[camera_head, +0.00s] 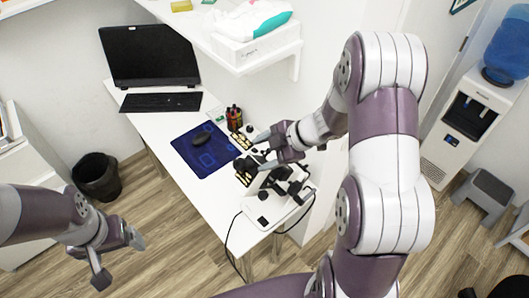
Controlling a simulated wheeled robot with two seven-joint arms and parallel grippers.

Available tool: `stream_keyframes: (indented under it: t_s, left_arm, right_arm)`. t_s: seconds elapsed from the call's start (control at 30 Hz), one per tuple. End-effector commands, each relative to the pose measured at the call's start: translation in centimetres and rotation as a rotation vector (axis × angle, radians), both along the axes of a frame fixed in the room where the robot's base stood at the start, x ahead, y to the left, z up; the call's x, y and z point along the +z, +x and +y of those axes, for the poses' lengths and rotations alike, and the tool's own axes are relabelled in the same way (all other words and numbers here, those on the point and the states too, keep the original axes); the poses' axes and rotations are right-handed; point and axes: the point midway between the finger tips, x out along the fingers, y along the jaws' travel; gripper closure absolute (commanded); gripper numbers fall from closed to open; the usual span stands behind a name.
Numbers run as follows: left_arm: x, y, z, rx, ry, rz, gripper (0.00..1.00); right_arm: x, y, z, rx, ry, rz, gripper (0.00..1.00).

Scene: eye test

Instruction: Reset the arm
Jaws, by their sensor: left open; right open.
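My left gripper (121,262) is at the lower left, over the wooden floor. Its fingers are spread and nothing is between them. My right gripper (262,152) reaches over the white desk (215,198), beside and above a black-and-white microscope (275,196). Its fingers are apart, and I see nothing held in them. I cannot tell whether it touches the microscope, which my gripper partly hides. My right arm fills the right middle of the view.
A bin (98,177), a water dispenser (465,120) and a grey stool (486,190) stand on the floor.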

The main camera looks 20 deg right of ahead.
Motion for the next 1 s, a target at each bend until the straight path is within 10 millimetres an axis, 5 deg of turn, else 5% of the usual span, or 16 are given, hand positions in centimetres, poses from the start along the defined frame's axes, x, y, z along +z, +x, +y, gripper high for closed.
stream_keyframes:
  t_s: [0.47, 0.57, 0.63, 0.7, 0.77, 0.9, 1.0]
  left_arm:
    - [0.0, 0.0, 0.0, 0.0, 0.0, 0.0, 0.12]
    - [0.0, 0.0, 0.0, 0.0, 0.0, 0.0, 0.12]
    - [-0.6, 0.0, 0.0, 0.0, 0.0, 0.0, 0.12]
    - [-3.0, 0.0, 0.0, 0.0, 0.0, -0.001, 0.12]
    - [-5.5, 0.0, 0.0, 0.0, 0.0, 0.0, 0.12]
    - [-11.3, 0.0, 0.0, 0.0, 0.0, 0.001, 0.12]
    - [-14.7, 0.0, 0.0, 0.0, 0.0, 0.001, 0.12]
  right_arm:
    - [-0.2, 0.1, -0.4, -0.012, -0.017, 0.002, 0.34]
    - [-1.5, 1.1, -3.2, -0.227, -0.091, 0.038, 0.34]
    - [-2.5, 1.0, -6.7, -0.521, -0.151, 0.102, 0.34]
    - [-4.7, -1.1, -9.1, -0.842, -0.199, 0.212, 0.34]
    - [-6.6, -4.4, -9.5, -1.091, -0.215, 0.341, 0.34]
    - [-10.7, -12.7, -4.9, -1.476, -0.151, 0.681, 0.34]
    - [-12.5, -15.2, -0.8, -1.541, -0.063, 0.791, 0.34]
